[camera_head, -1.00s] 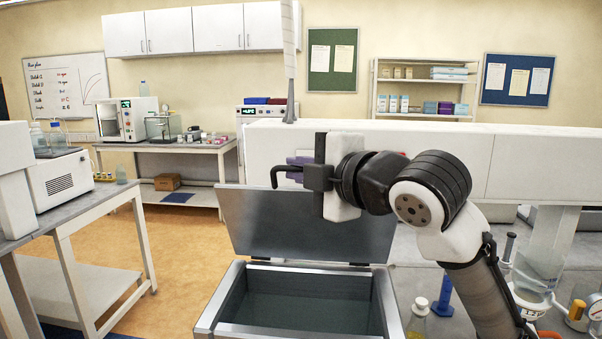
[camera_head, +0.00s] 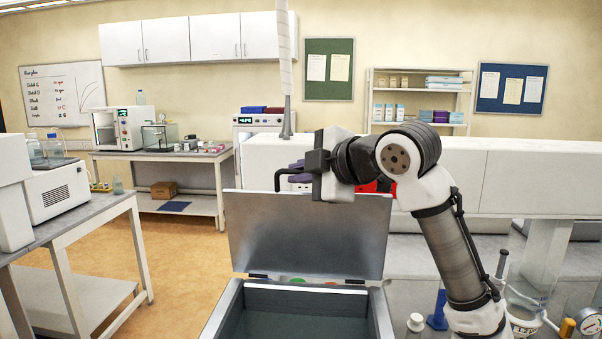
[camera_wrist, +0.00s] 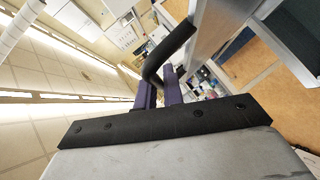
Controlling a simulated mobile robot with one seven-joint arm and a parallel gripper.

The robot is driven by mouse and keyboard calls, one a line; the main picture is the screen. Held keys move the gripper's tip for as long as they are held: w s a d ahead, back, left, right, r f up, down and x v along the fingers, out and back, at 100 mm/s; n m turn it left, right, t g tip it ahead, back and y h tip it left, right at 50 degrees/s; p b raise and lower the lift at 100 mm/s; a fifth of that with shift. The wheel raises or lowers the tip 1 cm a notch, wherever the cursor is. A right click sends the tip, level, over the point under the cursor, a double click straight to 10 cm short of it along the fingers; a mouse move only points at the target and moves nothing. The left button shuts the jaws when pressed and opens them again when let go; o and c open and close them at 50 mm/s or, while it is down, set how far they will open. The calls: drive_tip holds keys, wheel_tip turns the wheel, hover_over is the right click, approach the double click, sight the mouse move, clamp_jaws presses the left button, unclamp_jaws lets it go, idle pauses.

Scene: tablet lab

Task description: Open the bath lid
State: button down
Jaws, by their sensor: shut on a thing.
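The bath (camera_head: 232,300) is a grey metal box at the bottom centre of the head view, its dark interior in sight. Its grey lid (camera_head: 305,235) stands raised on the hinges at the back rim, close to upright. A black bent handle (camera_head: 283,178) sits at the lid's top edge. My gripper (camera_head: 302,178) is at that edge, shut on the handle. In the wrist view the purple fingers of my gripper (camera_wrist: 159,88) close around the black curved handle (camera_wrist: 168,50). The exact contact is partly hidden in the head view.
A long white bench structure (camera_head: 470,180) stands behind the lid and arm. A bottle (camera_head: 415,325) and a blue-based cylinder (camera_head: 438,312) stand right of the bath. A side table (camera_head: 85,225) is at left, with open floor (camera_head: 185,255) between.

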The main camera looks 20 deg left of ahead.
drive_tip(key=c, duration=1.5)
unclamp_jaws()
drive_tip(key=b+v, duration=0.4)
drive_tip(key=v, duration=1)
drive_tip(key=shift+f, duration=0.1)
